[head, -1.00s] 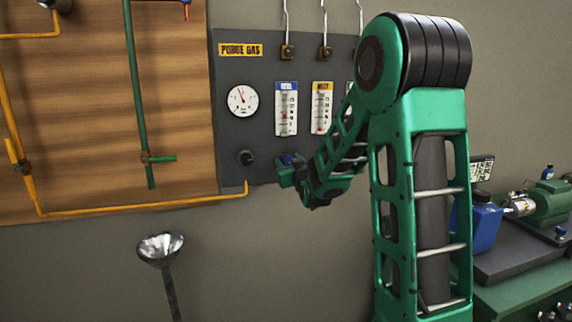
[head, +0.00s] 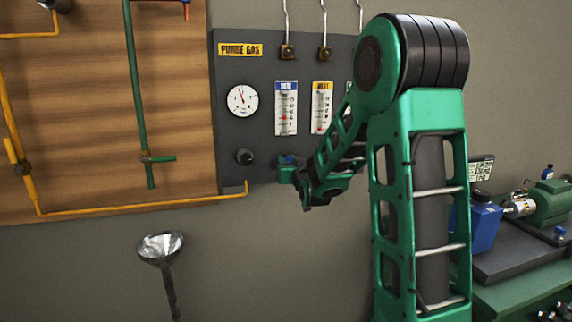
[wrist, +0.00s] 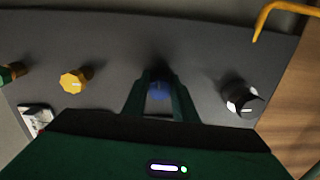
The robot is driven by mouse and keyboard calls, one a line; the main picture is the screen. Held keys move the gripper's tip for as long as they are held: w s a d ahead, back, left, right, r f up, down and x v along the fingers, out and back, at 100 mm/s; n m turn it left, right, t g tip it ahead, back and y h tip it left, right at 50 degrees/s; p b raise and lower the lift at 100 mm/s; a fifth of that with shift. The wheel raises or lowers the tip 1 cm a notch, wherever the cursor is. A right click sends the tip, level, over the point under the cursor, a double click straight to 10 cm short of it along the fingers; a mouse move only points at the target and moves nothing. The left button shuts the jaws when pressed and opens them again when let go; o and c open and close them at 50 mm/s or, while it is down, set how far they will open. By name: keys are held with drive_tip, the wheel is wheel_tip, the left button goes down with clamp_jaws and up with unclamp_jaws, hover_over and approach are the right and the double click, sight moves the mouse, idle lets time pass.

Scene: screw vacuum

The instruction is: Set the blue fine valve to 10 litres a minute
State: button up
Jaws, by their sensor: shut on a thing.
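The blue fine valve (wrist: 159,91) is a small blue knob on the grey panel, between the fingers of my gripper (wrist: 159,98) in the wrist view. My gripper is shut on it. In the head view my gripper (head: 287,166) is at the panel's lower part, below the flowmeter with the blue label (head: 286,108). That flowmeter has a white scale and a small red mark in its lower half. The numbers are too small to read, so I cannot tell the flow.
A yellow knob (wrist: 75,80) and a black knob (wrist: 242,99) flank the blue one. A yellow-labelled flowmeter (head: 322,108), a round gauge (head: 243,100) and the PURGE GAS sign (head: 240,50) are on the panel. An orange pipe (head: 150,207) runs below. My arm hides the panel's right part.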

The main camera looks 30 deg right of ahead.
drive_tip(key=shift+a, duration=0.1)
drive_tip(key=o, duration=1)
drive_tip(key=shift+o, duration=0.2)
drive_tip(key=v, duration=1)
drive_tip(key=shift+s+a, duration=0.15)
drive_tip(key=shift+s, duration=0.15)
